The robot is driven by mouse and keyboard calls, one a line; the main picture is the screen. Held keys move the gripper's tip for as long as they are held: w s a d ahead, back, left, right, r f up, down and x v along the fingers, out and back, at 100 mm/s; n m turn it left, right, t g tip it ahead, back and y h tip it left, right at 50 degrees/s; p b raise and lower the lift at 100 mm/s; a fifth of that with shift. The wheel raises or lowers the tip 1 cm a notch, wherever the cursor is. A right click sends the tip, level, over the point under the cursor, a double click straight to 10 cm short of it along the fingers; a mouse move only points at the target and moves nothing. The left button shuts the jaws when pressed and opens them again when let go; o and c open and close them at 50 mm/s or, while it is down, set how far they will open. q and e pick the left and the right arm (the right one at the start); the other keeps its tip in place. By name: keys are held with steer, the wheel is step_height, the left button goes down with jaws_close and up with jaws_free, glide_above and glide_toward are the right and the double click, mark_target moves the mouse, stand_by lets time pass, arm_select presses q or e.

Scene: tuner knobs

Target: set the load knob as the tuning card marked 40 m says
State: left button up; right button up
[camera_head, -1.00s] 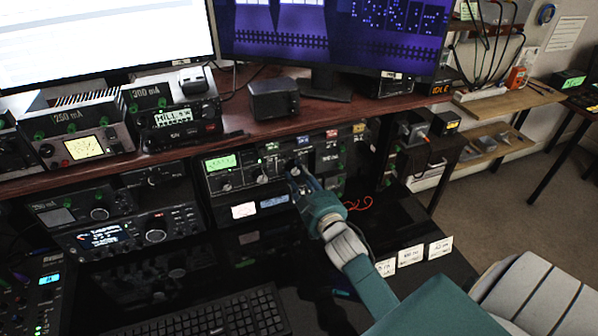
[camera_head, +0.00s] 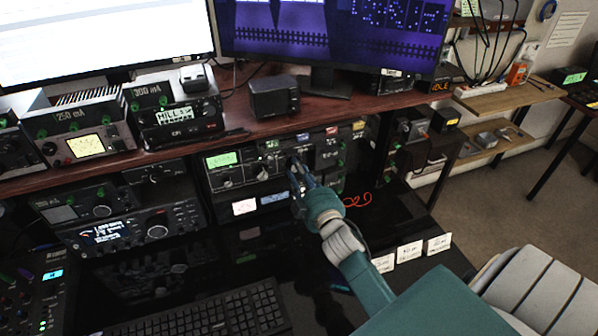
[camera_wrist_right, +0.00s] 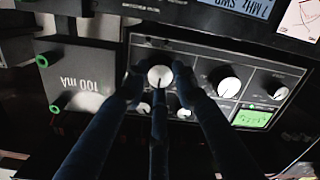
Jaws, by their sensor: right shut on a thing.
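The tuner (camera_head: 245,172) is a dark panel with a lit green meter and several light-faced knobs, under the shelf in the head view. My right gripper (camera_head: 294,168) reaches its front from the right. In the right wrist view the gripper (camera_wrist_right: 160,82) has its fingers closed around a round white-faced knob (camera_wrist_right: 160,75), which has a dark pointer line. The knob's label is not readable, so I cannot tell its name. Another large knob (camera_wrist_right: 229,87) stands beside it, free. Three white cards stand on the desk: left (camera_head: 383,262), middle (camera_head: 409,252), right (camera_head: 439,244). Their print is too small to read.
A 100 mA box (camera_wrist_right: 75,82) sits close beside the tuner in the wrist view. A radio (camera_head: 130,232) is left of the tuner, and a keyboard (camera_head: 215,318) lies in front. A red cable (camera_head: 358,201) lies right of the gripper.

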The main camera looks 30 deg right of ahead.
steer(key=shift+r, duration=0.2)
steer(key=o, duration=1.2)
steer(key=shift+f, duration=0.1)
steer(key=shift+c, duration=0.2)
steer(key=v, duration=1.2)
